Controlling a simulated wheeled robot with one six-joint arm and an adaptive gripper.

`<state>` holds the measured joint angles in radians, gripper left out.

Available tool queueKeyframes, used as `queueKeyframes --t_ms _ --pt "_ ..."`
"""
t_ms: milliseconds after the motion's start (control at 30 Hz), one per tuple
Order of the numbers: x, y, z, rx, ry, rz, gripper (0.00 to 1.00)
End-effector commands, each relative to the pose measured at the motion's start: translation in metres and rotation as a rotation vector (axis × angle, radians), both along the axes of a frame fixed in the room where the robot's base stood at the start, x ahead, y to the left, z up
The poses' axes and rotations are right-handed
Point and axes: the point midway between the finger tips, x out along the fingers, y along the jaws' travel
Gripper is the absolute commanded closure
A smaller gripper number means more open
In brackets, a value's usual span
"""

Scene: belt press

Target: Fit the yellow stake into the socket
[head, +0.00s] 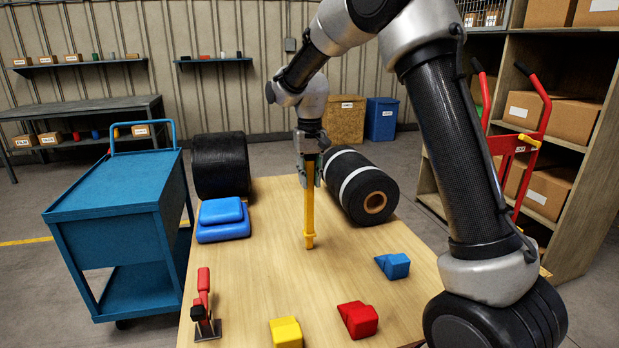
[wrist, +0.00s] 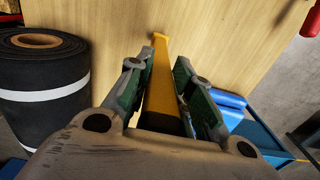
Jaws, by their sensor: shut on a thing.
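The yellow stake (head: 309,212) stands upright in the head view, long and narrow with a wider part near its lower end. My gripper (head: 308,182) is shut on its upper part. In the wrist view the stake (wrist: 164,90) runs away between the two green-lined fingers of my gripper (wrist: 165,62) toward the wooden table. The lower end of the stake is over the middle of the table; I cannot tell whether it touches the top. I cannot make out a socket apart from the stake in either view.
The wooden table (head: 270,275) has a black roll (head: 365,190) right of the stake and blue cushions (head: 222,220) left. Blue (head: 393,265), red (head: 358,319) and yellow (head: 286,332) wedges and a red-handled clamp (head: 204,300) lie nearer. A blue cart (head: 115,205) stands left.

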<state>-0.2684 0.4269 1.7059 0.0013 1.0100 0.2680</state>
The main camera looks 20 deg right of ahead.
Motion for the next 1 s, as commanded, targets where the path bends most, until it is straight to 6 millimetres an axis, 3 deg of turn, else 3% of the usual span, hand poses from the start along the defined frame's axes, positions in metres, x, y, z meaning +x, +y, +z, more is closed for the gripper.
queueKeyframes --t_ms 300,333,433,767,867,1000 --pt "0.000 0.000 -0.002 0.000 -0.002 0.000 1.00" --pt "0.000 0.000 -0.003 0.000 -0.001 0.000 0.74" --pt "0.000 0.000 -0.003 0.000 -0.001 0.000 0.56" --pt "0.000 0.000 -0.001 0.000 -0.002 0.000 0.56" --pt "0.001 0.000 0.009 0.001 -0.004 0.000 0.56" --pt "0.001 0.000 0.035 0.001 -0.006 0.000 0.56"
